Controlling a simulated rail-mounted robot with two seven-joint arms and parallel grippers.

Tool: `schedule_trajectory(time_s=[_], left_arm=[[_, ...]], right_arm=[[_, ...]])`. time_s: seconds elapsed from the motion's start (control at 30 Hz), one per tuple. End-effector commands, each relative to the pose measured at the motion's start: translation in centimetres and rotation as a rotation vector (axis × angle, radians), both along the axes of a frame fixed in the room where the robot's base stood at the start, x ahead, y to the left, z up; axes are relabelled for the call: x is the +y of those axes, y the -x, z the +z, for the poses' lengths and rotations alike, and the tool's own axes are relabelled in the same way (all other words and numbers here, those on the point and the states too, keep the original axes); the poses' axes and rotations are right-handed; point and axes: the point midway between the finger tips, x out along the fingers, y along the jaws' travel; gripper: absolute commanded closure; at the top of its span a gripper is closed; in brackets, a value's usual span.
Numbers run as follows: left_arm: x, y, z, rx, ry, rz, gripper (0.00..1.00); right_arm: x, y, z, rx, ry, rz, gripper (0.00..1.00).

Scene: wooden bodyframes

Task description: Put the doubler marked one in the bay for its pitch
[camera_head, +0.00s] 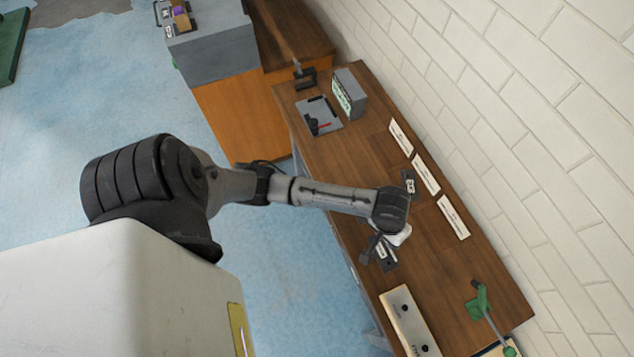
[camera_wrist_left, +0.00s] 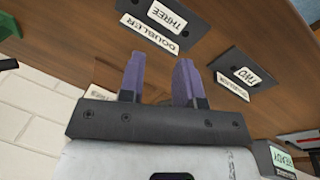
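My left gripper (camera_head: 372,250) is over the wooden bench, coming in from the left. In the left wrist view its two purple fingers (camera_wrist_left: 160,80) stand apart with nothing between them. Beyond them lie a dark plate (camera_wrist_left: 125,7) labelled DOUBLER and THREE and another (camera_wrist_left: 258,84) labelled TWO. In the head view one dark labelled plate (camera_head: 390,265) lies beside the gripper and another (camera_head: 410,185) lies further back; their marks are too small to read. I cannot make out a doubler marked one. My right gripper is not in view.
Several white cards (camera_head: 425,174) lie along the wall side of the bench (camera_head: 360,150). A grey box (camera_head: 350,92) and a grey tray (camera_head: 325,122) stand at the far end. A pale holed bar (camera_head: 405,315) and a green clamp (camera_head: 480,302) are at the near end.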

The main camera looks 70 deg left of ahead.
Motion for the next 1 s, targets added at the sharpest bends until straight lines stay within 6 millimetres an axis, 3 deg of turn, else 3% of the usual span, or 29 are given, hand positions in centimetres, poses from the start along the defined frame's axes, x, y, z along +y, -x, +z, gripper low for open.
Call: schedule_trajectory(time_s=[0.03, 0.17, 0.3, 0.5, 0.7, 1.0], left_arm=[[-1.1, 2.5, -0.4, -0.030, 0.015, -0.078, 0.69], [-1.9, 7.3, -0.3, -0.128, -0.004, -0.254, 0.69], [-1.0, 11.7, 0.4, -0.197, -0.073, -0.384, 0.69], [1.2, 16.3, 1.7, -0.227, -0.189, -0.498, 0.69], [2.5, 18.4, 2.4, -0.224, -0.253, -0.550, 0.69], [2.7, 18.6, 2.5, -0.221, -0.263, -0.561, 0.69]], right_arm=[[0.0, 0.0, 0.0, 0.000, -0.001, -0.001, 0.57], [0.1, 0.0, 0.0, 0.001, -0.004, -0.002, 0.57], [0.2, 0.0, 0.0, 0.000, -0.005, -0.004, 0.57], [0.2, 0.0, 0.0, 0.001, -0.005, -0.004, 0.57], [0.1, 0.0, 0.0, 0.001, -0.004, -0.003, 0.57], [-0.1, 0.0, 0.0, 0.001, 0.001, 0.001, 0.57]])
